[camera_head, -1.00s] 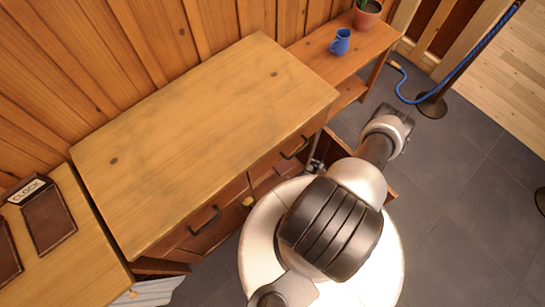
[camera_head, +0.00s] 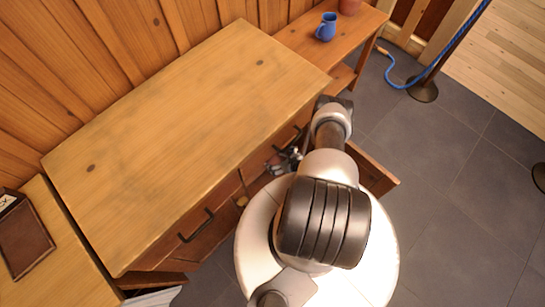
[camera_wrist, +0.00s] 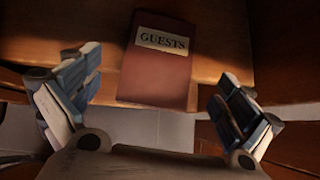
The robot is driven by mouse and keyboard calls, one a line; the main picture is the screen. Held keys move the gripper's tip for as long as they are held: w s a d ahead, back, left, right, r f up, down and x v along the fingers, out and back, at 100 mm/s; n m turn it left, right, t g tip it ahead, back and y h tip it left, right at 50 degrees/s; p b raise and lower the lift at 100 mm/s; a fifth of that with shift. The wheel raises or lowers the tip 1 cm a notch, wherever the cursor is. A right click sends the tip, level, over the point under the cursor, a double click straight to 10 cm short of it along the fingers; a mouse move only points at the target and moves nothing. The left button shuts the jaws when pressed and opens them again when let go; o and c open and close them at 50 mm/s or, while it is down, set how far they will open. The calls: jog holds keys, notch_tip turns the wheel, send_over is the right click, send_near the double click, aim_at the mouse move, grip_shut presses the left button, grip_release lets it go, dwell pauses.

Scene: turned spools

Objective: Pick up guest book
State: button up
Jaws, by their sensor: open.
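The guest book (camera_wrist: 155,75) shows in the wrist view as a red-brown book with a pale label reading GUESTS. It lies on a wooden surface (camera_wrist: 225,60), its near end at or past that surface's edge. My gripper (camera_wrist: 158,105) is open, with one blue-grey finger to the left of the book and one to the right, both apart from it. In the head view my gripper (camera_head: 288,158) is small and partly hidden at the front of the wooden dresser. The guest book cannot be made out there.
The wooden dresser (camera_head: 180,130) has a bare top and dark-handled drawers. A side table (camera_head: 345,40) holds a blue mug (camera_head: 326,27). A rope post (camera_head: 425,90) stands right. Grey floor (camera_head: 450,190) is clear.

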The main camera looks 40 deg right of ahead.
aim_at(274, 157)
jog(key=b+x, duration=0.2)
jog(key=x, duration=0.3)
jog(key=shift+r, duration=0.1)
jog(key=c, duration=1.3)
jog(key=shift+r, duration=0.1)
